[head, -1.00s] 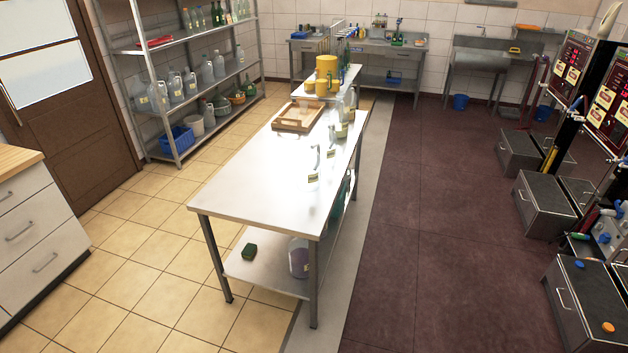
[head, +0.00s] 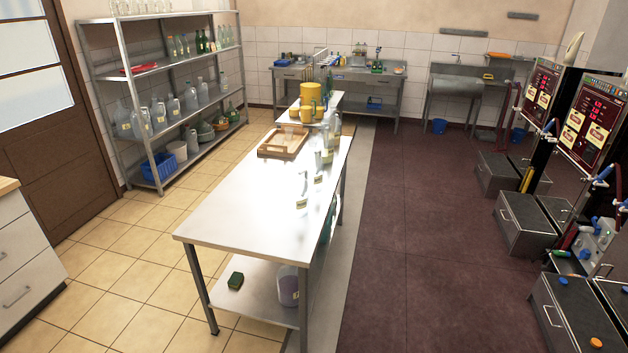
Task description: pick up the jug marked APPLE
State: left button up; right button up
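Several clear jugs with small yellow labels stand along the right side of the steel table (head: 235,215). The nearest labelled jug (head: 302,200) almost vanishes against the bright tabletop. More labelled jugs (head: 140,120) stand on the middle shelf of the rack at the left. Another jug (head: 288,285) with purplish content stands on the table's lower shelf. The label words are too small to read, so I cannot tell which jug is marked APPLE. Neither of my grippers is in view.
A wooden tray (head: 284,141) and yellow containers (head: 310,93) are at the table's far end. A green sponge (head: 235,280) lies on the lower shelf. Pump cabinets (head: 525,222) stand at the right. The dark red floor (head: 410,230) between is clear.

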aim_at(313, 162)
jog(key=i+l+u, duration=0.2)
jog(key=i+l, duration=0.5)
jog(key=i+l+u, duration=0.15)
jog(key=i+l, duration=0.5)
jog(key=l, duration=0.2)
